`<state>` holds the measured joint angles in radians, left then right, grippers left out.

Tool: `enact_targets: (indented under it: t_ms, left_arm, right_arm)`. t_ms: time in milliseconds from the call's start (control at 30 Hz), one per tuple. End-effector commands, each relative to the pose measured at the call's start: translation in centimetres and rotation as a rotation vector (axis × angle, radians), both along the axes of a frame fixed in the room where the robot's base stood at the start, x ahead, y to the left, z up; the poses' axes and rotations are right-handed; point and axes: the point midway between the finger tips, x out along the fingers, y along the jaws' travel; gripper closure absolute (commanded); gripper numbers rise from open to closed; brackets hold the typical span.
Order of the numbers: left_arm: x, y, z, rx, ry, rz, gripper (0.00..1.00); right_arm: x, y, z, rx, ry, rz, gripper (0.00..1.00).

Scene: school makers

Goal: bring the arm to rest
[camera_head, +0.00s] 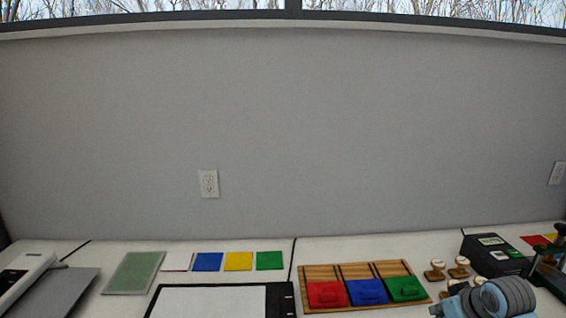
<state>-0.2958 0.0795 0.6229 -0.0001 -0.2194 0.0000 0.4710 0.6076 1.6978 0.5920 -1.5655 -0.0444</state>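Part of my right arm (492,297), grey with light blue caps, shows at the lower right, in front of the table's items. Its gripper cannot be made out in this view. My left arm and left gripper are not in view. No held object is visible.
A wooden tray (318,271) holds red (326,294), blue (367,291) and green (406,288) blocks. Several wooden-handled stamps (435,270), a black box (494,256) and a dark stand-like device (548,272) are near my arm. A black-framed white board (210,302) lies front-centre.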

Motion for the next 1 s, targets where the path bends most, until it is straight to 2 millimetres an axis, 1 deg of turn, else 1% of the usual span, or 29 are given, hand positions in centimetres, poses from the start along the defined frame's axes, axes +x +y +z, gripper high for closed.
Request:
enact_targets:
  t_ms: [33,167,200,267,300,367,433,467,500,567,600,633,733,800,867,900,967,1000]
  left_arm:
    - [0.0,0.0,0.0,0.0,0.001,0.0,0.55]
    - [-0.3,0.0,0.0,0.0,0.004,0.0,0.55]
    - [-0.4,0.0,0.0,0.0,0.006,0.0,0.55]
    - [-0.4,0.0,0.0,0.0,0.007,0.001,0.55]
    - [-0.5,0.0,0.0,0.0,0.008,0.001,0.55]
    - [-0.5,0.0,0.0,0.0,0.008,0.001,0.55]
    - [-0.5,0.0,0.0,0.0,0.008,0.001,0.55]
    - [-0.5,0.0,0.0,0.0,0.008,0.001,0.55]
    - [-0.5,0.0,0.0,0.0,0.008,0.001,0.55]
    - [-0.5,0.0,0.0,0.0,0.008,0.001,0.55]
    - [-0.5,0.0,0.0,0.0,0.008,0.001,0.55]
    - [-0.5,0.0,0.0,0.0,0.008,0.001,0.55]
    - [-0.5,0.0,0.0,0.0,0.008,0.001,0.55]
    - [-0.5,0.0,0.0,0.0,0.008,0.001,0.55]
    - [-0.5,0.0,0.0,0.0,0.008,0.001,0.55]
    - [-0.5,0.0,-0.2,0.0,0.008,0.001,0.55]
    - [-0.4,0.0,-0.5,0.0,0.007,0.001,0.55]
    - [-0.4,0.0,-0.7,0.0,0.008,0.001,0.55]
  right_arm:
    - [-0.9,0.9,-1.5,-0.006,0.017,0.011,1.0]
    - [-4.1,3.5,-5.5,-0.028,0.063,0.039,1.0]
    - [-5.3,4.4,-6.7,-0.032,0.076,0.047,1.0]
    - [-7.2,5.6,-8.4,-0.039,0.094,0.056,1.0]
    - [-8.6,6.5,-9.4,-0.042,0.107,0.061,1.0]
    - [-10.7,7.7,-10.8,-0.045,0.125,0.066,1.0]
    - [-13.3,9.0,-12.2,-0.045,0.145,0.068,1.0]
    - [-14.5,9.5,-12.7,-0.046,0.153,0.067,1.0]
    - [-16.1,10.2,-13.2,-0.045,0.164,0.064,1.0]
    - [-18.4,11.1,-13.9,-0.045,0.179,0.056,1.0]
    - [-20.1,11.7,-14.2,-0.043,0.19,0.048,1.0]
    - [-21.2,12.0,-14.4,-0.042,0.197,0.041,1.0]
    - [-25.1,13.0,-14.6,-0.04,0.224,0.01,1.0]
    - [-27.8,13.4,-14.5,-0.041,0.242,-0.018,1.0]
    - [-30.0,13.7,-14.2,-0.042,0.258,-0.046,1.0]
    - [-30.3,13.6,-15.1,-0.047,0.266,-0.055,1.0]
    - [-29.6,13.3,-17.7,-0.048,0.276,-0.056,1.0]
    - [-29.4,13.2,-19.2,-0.048,0.283,-0.057,1.0]
